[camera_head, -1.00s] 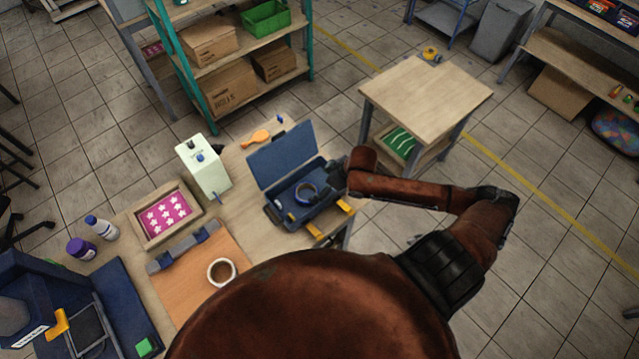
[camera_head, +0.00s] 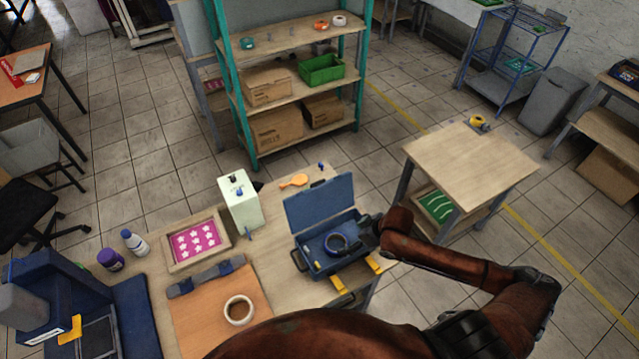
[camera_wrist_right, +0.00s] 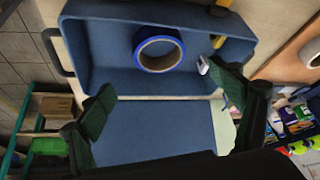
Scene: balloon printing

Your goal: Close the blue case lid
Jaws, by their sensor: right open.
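The blue case (camera_head: 312,257) stands on the wooden table with its lid (camera_head: 318,203) raised on the far side. A tape roll with a blue rim (camera_head: 336,244) lies inside. My right gripper (camera_head: 370,226) is at the case's right side, partly blending with it. In the right wrist view, the fingers of the right gripper (camera_wrist_right: 165,100) are spread wide and empty. The case body (camera_wrist_right: 100,45) and tape roll (camera_wrist_right: 159,68) lie beyond them, and the lid (camera_wrist_right: 155,137) shows between and below the fingers. My left gripper is not in view.
A white box (camera_head: 240,203), an orange paddle-like object (camera_head: 293,181) and a framed pink star print (camera_head: 196,240) are on the same table. Yellow pieces (camera_head: 337,283) lie before the case. A second wooden table (camera_head: 470,160) stands to the right, with floor between.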

